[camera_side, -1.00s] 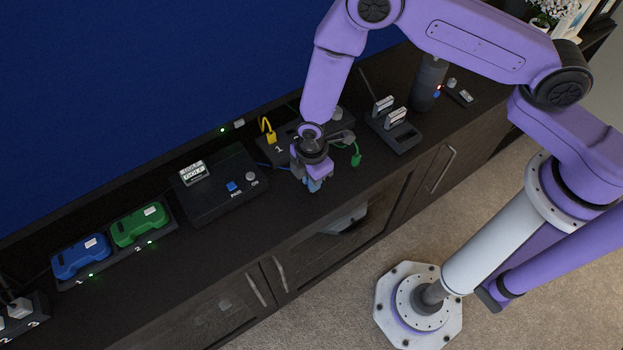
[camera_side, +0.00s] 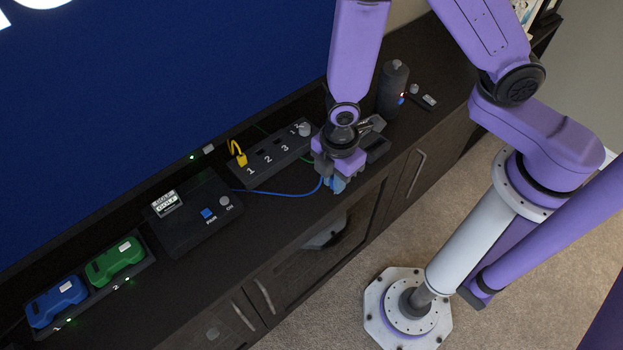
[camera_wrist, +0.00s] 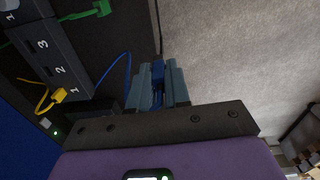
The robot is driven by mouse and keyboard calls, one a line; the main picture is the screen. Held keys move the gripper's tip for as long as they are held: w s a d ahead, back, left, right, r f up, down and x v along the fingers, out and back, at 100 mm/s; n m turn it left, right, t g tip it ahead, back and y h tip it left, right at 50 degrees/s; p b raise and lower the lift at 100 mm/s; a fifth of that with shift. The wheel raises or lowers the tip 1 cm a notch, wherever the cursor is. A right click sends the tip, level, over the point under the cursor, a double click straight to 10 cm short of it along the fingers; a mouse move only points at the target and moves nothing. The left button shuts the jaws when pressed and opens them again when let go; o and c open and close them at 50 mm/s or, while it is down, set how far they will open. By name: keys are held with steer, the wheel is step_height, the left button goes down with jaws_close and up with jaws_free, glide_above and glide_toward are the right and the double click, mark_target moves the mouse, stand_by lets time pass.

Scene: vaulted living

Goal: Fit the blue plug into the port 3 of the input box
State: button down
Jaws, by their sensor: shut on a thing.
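The input box (camera_side: 277,158) is a dark strip marked 1, 2, 3 with a grey knob at its right end. It also shows at the left of the wrist view (camera_wrist: 42,60). A yellow plug (camera_side: 241,160) sits at port 1; ports 2 and 3 look empty. My gripper (camera_side: 334,184) is shut on the blue plug (camera_wrist: 157,73), right of and in front of the box, near the cabinet's front edge. The plug is mostly hidden between the fingers. Its blue cable (camera_side: 280,195) runs left to the console. A green plug (camera_wrist: 102,9) lies off the box.
The console (camera_side: 190,225) with a cartridge and buttons stands left of the box. Blue (camera_side: 55,300) and green (camera_side: 113,260) controllers sit in a dock further left. A dark cylinder (camera_side: 393,88) stands behind right. The cabinet top before the box is clear except the blue cable.

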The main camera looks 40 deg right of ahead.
steer(key=w+d+r+m, duration=0.5)
steer(key=d+m, duration=0.4)
steer(key=d, duration=0.1)
steer(key=w+d+r+m, duration=0.4)
steer(key=d+r+m, duration=0.2)
steer(key=d+m, duration=0.45)
steer(key=s+a+f, duration=0.3)
steer(key=a+f, duration=0.2)
steer(key=a, duration=0.3)
steer(key=s+a+f, duration=0.3)
steer(key=a+f, duration=0.1)
steer(key=a, duration=0.4)
steer(key=w+a+f, duration=0.2)
steer(key=w+f, duration=0.1)
steer(key=w, duration=0.1)
steer(key=w+a+f, duration=0.1)
steer(key=w+f, duration=0.2)
steer(key=w, duration=0.1)
steer(key=w+a+f, duration=0.2)
steer(key=w+f, duration=0.1)
steer(key=w, duration=0.1)
steer(key=shift+a+f, duration=0.25)
steer(key=shift+a, duration=0.05)
steer(key=shift+w+a+f, duration=0.1)
steer(key=shift+w+f, duration=0.2)
steer(key=shift+f, duration=0.05)
steer(key=shift+w+f, duration=0.1)
steer(key=shift+f, duration=1.5)
steer(key=shift+f, duration=0.1)
